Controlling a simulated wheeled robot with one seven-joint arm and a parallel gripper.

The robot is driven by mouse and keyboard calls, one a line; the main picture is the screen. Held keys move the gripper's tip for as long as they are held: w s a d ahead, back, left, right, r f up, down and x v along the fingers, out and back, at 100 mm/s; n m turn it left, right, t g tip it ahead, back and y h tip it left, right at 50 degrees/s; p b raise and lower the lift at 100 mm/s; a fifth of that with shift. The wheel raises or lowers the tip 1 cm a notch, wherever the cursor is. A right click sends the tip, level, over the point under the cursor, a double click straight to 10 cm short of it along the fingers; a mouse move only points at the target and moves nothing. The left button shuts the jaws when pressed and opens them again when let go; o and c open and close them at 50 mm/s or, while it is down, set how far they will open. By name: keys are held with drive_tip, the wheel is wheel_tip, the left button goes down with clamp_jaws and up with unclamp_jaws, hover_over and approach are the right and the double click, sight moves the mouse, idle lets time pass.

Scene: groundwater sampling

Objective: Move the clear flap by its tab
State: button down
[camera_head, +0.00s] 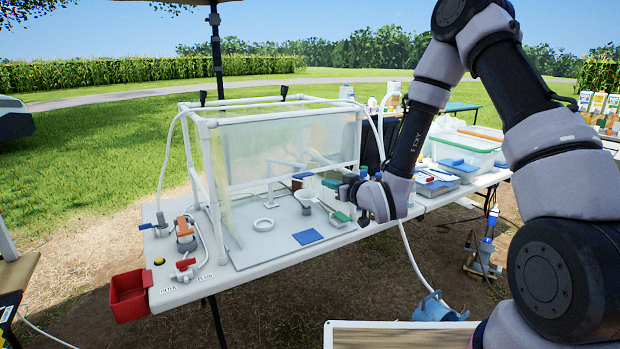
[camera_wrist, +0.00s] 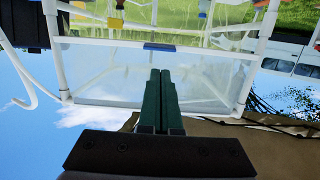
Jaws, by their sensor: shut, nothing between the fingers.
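The clear flap (camera_head: 262,150) hangs at the front of the white pipe frame. It also shows in the wrist view (camera_wrist: 100,68), where it spans between the white pipes. Its blue tab (camera_head: 302,176) is at the flap's lower edge. In the wrist view, the tab (camera_wrist: 160,47) lies just beyond my fingertips. My gripper (camera_head: 345,189) is beside the frame's right front, to the right of the tab. In the wrist view, my gripper's dark green fingers (camera_wrist: 160,74) are together and empty. A gap between fingertips and tab cannot be judged exactly.
The white table (camera_head: 262,278) holds a grey tray with a white ring (camera_head: 263,225) and a blue square (camera_head: 308,237). Red and orange valves (camera_head: 185,264) and a red bin (camera_head: 130,296) are at the left end.

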sight(305, 175)
drive_tip(key=x, duration=1.1)
drive_tip(key=x, duration=0.2)
drive_tip(key=f+x, duration=0.1)
drive_tip(key=x, duration=0.1)
drive_tip(key=shift+s, duration=0.1)
drive_tip(key=shift+d+r, duration=0.1)
drive_tip(key=shift+r, duration=0.05)
